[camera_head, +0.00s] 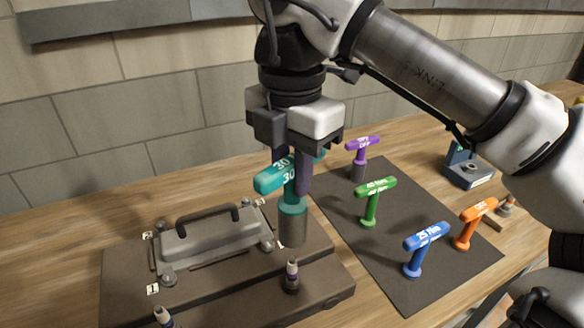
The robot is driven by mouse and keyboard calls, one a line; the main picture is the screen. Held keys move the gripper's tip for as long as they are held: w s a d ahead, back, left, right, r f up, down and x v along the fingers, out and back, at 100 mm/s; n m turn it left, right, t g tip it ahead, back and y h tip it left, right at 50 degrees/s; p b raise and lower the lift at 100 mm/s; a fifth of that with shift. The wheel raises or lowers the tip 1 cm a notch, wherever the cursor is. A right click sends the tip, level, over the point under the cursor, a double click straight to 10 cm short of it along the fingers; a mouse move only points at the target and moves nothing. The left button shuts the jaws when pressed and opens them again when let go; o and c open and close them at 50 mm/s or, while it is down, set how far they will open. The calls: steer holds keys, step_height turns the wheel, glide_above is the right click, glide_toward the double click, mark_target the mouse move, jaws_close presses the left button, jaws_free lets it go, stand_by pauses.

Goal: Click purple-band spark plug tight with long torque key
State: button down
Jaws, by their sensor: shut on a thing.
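My gripper (290,178) is shut on the handle of a teal T-shaped key (291,205) marked 30. The key is upright, and its wide grey socket (292,229) points down over the right part of the dark engine block (225,293). The socket hides what is under it, so I cannot tell whether it sits on a plug. One spark plug (291,277) with a dark band stands in front of the socket. Another plug (163,317) with a dark bluish or purple band is cut off by the bottom edge. The band colours are hard to tell.
A grey cover (212,240) with a black handle lies on the block. On the dark mat (385,218) stand purple (362,145), green (375,188), blue (425,240) and orange (474,215) T-keys. A blue-grey fixture (468,172) stands at the right on the wooden bench.

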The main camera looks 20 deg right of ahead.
steer(key=b, duration=1)
glide_above(291, 260)
steer(key=shift+f, duration=6.15)
steer(key=shift+s+b, duration=0.3)
steer(key=shift+w, duration=0.3)
